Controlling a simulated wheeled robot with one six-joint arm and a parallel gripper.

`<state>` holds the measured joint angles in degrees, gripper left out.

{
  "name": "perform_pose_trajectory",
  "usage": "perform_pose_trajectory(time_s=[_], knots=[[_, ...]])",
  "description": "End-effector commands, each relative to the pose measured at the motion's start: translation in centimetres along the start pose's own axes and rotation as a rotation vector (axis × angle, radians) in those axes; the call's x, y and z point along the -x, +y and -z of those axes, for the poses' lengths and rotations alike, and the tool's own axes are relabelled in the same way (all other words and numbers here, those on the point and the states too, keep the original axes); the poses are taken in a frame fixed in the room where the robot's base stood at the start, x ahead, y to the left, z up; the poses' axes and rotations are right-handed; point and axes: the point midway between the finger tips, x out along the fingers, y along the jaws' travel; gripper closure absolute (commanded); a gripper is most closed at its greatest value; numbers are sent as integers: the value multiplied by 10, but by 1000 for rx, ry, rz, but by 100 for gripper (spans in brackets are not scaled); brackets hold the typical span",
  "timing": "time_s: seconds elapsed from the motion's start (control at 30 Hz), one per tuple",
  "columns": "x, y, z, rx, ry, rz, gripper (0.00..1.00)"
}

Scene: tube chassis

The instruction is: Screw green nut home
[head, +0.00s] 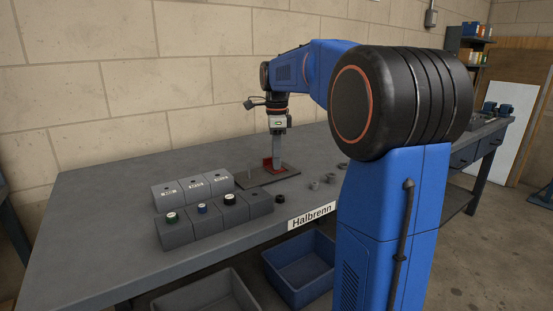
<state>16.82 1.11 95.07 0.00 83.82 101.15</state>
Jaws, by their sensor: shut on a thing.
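My gripper (277,166) points down over a dark base plate (252,182) on the bench. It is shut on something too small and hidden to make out. Its fingertips are by a red part (267,163) on the plate; whether they touch it I cannot tell. A thin upright post stands on the plate left of the gripper. I cannot pick out the green nut for certain. A dark cap with a greenish tint (171,216) sits on the left block of the front row of grey blocks (178,235).
A blue cap (202,208) and a black cap (230,198) sit on the same row. Labelled grey blocks (193,188) stand behind. Small grey rings (314,185) and a black piece (280,198) lie near the front edge. Bins (300,268) stand below. The bench's left is clear.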

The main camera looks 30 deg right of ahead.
Motion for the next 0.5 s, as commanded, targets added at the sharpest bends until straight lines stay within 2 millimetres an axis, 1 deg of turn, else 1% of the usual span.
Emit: perform_pose_trajectory(time_s=[0.13,0.5], knots=[[-1,0,0,-76,1,-2,100],[-1,0,0,-102,1,-1,100]])
